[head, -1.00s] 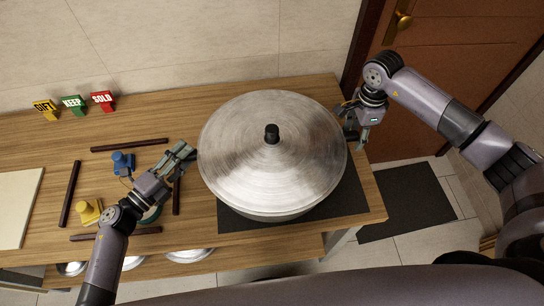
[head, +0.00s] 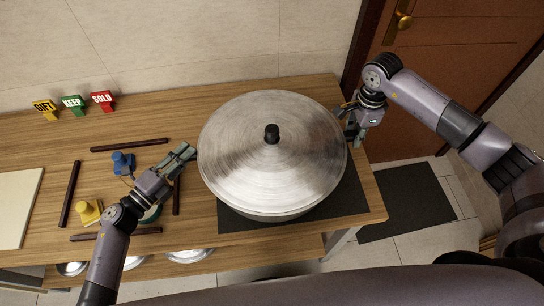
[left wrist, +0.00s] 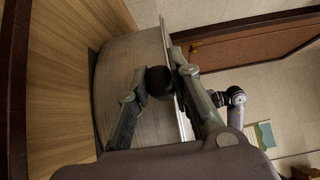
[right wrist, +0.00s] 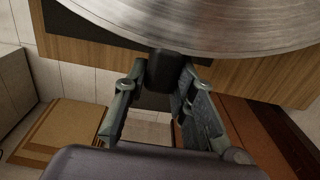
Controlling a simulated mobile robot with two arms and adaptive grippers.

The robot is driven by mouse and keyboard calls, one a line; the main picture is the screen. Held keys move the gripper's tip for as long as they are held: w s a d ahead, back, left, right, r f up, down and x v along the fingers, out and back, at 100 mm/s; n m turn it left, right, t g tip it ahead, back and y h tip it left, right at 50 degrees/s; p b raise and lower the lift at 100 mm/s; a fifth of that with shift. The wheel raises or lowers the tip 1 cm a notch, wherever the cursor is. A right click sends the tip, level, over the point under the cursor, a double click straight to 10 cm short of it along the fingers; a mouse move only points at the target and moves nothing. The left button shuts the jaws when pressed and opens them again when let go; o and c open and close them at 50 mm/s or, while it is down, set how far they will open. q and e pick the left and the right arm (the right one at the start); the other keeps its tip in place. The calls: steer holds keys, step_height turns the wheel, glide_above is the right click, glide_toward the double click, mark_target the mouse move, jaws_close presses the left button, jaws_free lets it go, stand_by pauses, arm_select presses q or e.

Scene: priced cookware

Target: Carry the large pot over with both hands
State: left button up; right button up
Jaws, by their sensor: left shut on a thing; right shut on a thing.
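The large pot (head: 272,214) has a wide brushed-metal lid (head: 255,170) with a black knob (head: 272,133). It is upright at the right part of the wooden table, over a dark mat. My left gripper (head: 190,153) is at the pot's left side, shut on a black side handle, which shows between its fingers in the left wrist view (left wrist: 158,82). My right gripper (head: 347,113) is at the right side, shut on the opposite black handle, seen in the right wrist view (right wrist: 168,67). The pot's inside is hidden by the lid.
The dark mat (head: 345,200) reaches near the table's right edge. Yellow, green and red signs (head: 103,101) stand at the back left. Dark bars (head: 70,193), a blue piece (head: 122,163), a yellow piece (head: 89,212) and a pale board (head: 18,208) lie left. A door (head: 465,60) is behind right.

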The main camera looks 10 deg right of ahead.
arm_select(q)
jaws_close()
arm_select(e)
jaws_close()
arm_select(q)
steer(key=shift+r, duration=0.15)
arm_select(e)
steer(key=shift+w+r, duration=0.15)
steer(key=shift+r, duration=0.1)
